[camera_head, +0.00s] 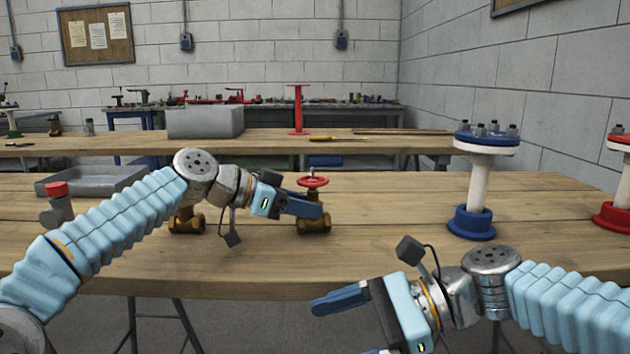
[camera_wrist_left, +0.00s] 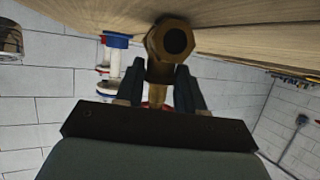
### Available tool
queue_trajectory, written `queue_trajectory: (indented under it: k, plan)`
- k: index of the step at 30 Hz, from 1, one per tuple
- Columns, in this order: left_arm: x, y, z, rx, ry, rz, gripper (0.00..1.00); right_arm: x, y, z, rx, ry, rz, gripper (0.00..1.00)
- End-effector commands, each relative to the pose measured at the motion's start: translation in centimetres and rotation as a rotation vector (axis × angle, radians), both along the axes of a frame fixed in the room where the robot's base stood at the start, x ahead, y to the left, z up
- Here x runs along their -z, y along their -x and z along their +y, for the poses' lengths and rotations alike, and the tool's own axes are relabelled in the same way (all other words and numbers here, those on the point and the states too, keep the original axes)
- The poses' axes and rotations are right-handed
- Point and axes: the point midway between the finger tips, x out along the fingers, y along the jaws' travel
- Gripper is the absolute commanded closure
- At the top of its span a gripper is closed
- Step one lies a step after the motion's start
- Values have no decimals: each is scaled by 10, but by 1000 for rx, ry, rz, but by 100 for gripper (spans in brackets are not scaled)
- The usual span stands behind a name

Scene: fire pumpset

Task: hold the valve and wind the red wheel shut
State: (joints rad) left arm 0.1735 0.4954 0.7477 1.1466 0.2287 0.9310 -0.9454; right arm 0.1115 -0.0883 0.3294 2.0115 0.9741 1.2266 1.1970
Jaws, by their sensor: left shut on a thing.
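The brass valve (camera_head: 313,224) stands on the near bench, with its red wheel (camera_head: 312,181) on top. My left gripper (camera_head: 315,210) reaches it from the left, its blue fingers shut on the valve below the wheel. In the left wrist view, the fingers (camera_wrist_left: 160,88) lie on either side of the brass neck, and the valve's open port (camera_wrist_left: 177,40) faces the camera. Only a sliver of red shows behind the neck there. My right gripper (camera_head: 352,325) is apart from the valve, in front of the bench edge, with its fingers spread and empty.
Another brass fitting (camera_head: 187,221) stands left of the valve, near a grey tray (camera_head: 95,181) and a red-capped grey piece (camera_head: 58,204). A blue-flanged white pipe (camera_head: 479,188) stands at the right, with a red-flanged one (camera_head: 616,215) beyond. Bench between valve and blue flange is clear.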

Motion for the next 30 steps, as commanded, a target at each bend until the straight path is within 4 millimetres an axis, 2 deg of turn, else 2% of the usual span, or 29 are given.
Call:
queue_trajectory:
  k: [4, 6, 12, 15, 19, 23, 30]
  plan:
    - [-2, 0, 0, -1, 2, -2, 100, -34, -21, 19, 171, -37, -14, 12]
    - [-2, 0, 0, -1, 2, -2, 100, -48, -57, 7, 282, -95, 11, 12]
    - [-2, 0, 0, -1, 2, -2, 100, -90, -129, -29, 536, -260, 65, 12]
    - [-2, 0, 0, -1, 2, -2, 100, -107, -155, -49, 634, -332, 90, 12]
    - [-2, 0, 0, -1, 2, -2, 100, -119, -175, -64, 705, -391, 114, 12]
    - [-2, 0, 0, -1, 2, -2, 100, -121, -187, -56, 716, -404, 121, 12]
    - [-2, 0, 0, -1, 2, -2, 100, -121, -217, -14, 712, -403, 121, 12]
